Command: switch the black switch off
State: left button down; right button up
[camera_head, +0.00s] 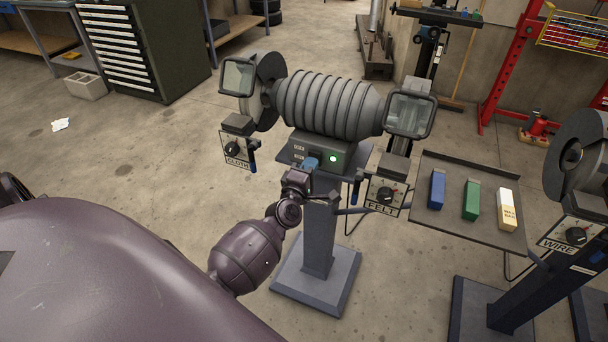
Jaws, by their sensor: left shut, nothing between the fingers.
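A grey buffing machine (325,105) stands on a pedestal, with a control box (345,170) under its ribbed motor. A round green light (333,158) glows on the box front, with small pale labels to its left. My left gripper (312,164) is shut and empty at the box front, just left of the green light. Its tips are at or very close to the panel; I cannot tell if they touch. I cannot make out the black switch; the gripper covers that part of the panel. My right gripper is not in view.
Dial plates marked CLOTH (236,149) and FELT (386,194) flank the box. A tray (440,230) at right holds blue, green and white bars. Another machine with a WIRE plate (574,237) stands far right. The floor at left is mostly open.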

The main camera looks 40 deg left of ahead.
pick_arm(q)
jog(key=shift+w+a+r, duration=0.1)
jog(key=shift+w+a, duration=0.05)
jog(key=shift+w, duration=0.4)
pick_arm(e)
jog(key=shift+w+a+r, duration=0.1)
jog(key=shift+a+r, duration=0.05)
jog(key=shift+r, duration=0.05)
pick_arm(q)
jog(key=shift+w+r, duration=0.1)
jog(key=shift+w, duration=0.05)
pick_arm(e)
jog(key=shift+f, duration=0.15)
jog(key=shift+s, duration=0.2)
